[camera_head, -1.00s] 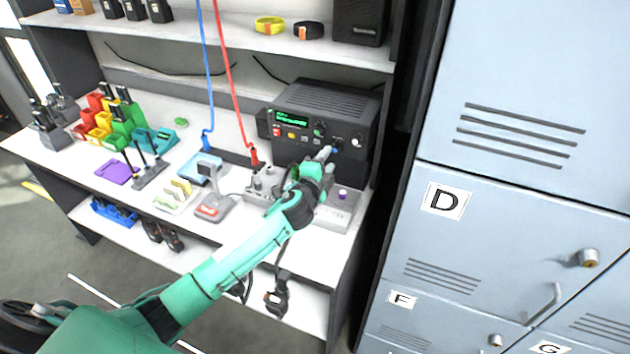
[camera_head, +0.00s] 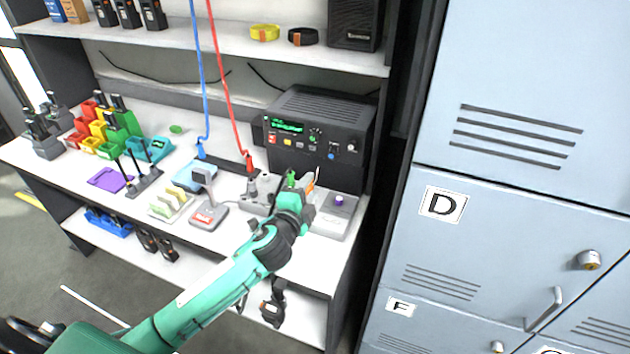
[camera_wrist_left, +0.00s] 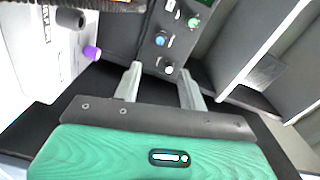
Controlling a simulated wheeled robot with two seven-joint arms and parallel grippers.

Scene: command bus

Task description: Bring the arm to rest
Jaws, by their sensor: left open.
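My left arm (camera_head: 215,285) is green and reaches from the lower left over the white desk. Its gripper (camera_head: 310,184) is open and empty, in front of the black radio unit (camera_head: 345,118). In the left wrist view the two grey fingers (camera_wrist_left: 162,76) stand apart, with the radio's knobs (camera_wrist_left: 160,40) beyond them. No contact with the radio shows. My right gripper is not in view.
A grey box with a purple knob (camera_head: 339,201) stands right by the gripper. A desk microphone (camera_head: 207,207), a red plug (camera_head: 249,163) on a cable and colored bins (camera_head: 97,130) are farther left. Lockers (camera_head: 500,230) stand at the right.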

